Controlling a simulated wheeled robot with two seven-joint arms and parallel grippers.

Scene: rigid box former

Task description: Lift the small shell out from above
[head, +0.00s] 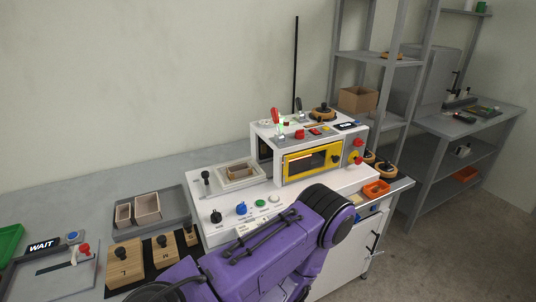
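An open tan box shell (237,174) sits in the white square nest on the left of the machine's deck; its low walls show above the frame. Two more open shells, a narrow one (124,215) and a wider one (148,208), stand in a grey tray (178,222). No label on the shells is readable, so I cannot tell for certain which is the small one. A purple arm of mine crosses the lower middle in front of the machine. Neither gripper is in view.
The white machine (262,130) has a yellow-framed window (296,166) right of the nest. Knobs and buttons (241,208) line the deck's front. Wooden blocks marked L (123,271) and M (161,252) lie front left. An orange tray (376,188) is at the right. Space above the nest looks clear.

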